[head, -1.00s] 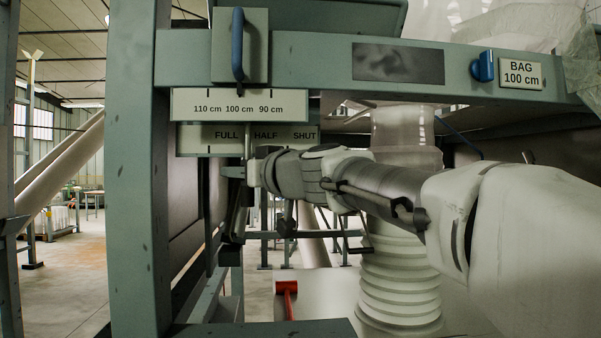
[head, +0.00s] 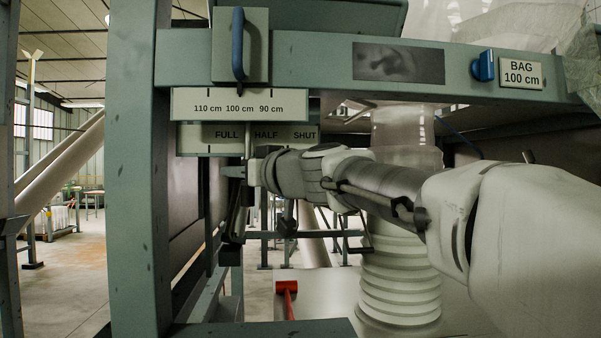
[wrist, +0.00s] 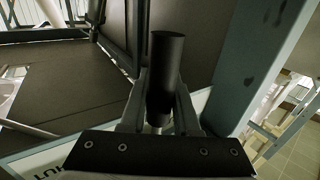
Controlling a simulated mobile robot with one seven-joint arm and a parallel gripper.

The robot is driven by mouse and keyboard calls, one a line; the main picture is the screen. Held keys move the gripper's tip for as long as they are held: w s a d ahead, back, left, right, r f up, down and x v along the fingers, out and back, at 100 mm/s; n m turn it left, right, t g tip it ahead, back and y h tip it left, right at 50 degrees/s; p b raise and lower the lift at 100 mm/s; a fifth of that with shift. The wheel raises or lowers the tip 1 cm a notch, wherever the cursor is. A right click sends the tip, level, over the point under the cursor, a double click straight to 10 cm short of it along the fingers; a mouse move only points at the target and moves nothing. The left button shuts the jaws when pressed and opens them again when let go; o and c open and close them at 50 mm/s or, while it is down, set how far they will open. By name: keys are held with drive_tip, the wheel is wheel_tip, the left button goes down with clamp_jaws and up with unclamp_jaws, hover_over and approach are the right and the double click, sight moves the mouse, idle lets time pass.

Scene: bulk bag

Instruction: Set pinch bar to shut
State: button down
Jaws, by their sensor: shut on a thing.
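The pinch bar's black round grip (wrist: 166,72) stands between my gripper's fingers in the wrist view. My gripper (wrist: 158,112) is shut on it, with a finger on each side. In the head view my gripper (head: 243,172) is just below the scale plate (head: 190,140) marked FULL, HALF and SHUT. A thin upright rod (head: 248,143) crosses this plate between FULL and HALF, close to the left of HALF. My wrist hides most of the bar in the head view. Part of the plate's lettering (wrist: 60,168) shows at the bottom left of the wrist view.
A green post (head: 137,170) stands left of my gripper, with a crossbeam (head: 320,55) above. A blue handle (head: 238,45) and a blue knob (head: 483,66) sit on the beam. The ribbed spout (head: 400,285) hangs behind my arm. A red mallet (head: 287,290) lies below.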

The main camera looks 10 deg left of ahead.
drive_tip(key=w+d+b, duration=0.1)
drive_tip(key=d+b, duration=0.3)
drive_tip(key=d, duration=0.3)
drive_tip(key=shift+w+b, duration=0.4)
drive_tip(key=shift+d, duration=0.15)
drive_tip(key=c, duration=0.7)
unclamp_jaws()
drive_tip(key=shift+d, duration=0.2)
drive_tip(key=shift+o, duration=0.2)
drive_tip(key=shift+a, duration=0.2)
drive_tip(key=b+v, duration=0.5)
drive_tip(key=v, duration=1.2)
drive_tip(key=shift+s+d, duration=0.15)
drive_tip(key=shift+s, duration=0.1)
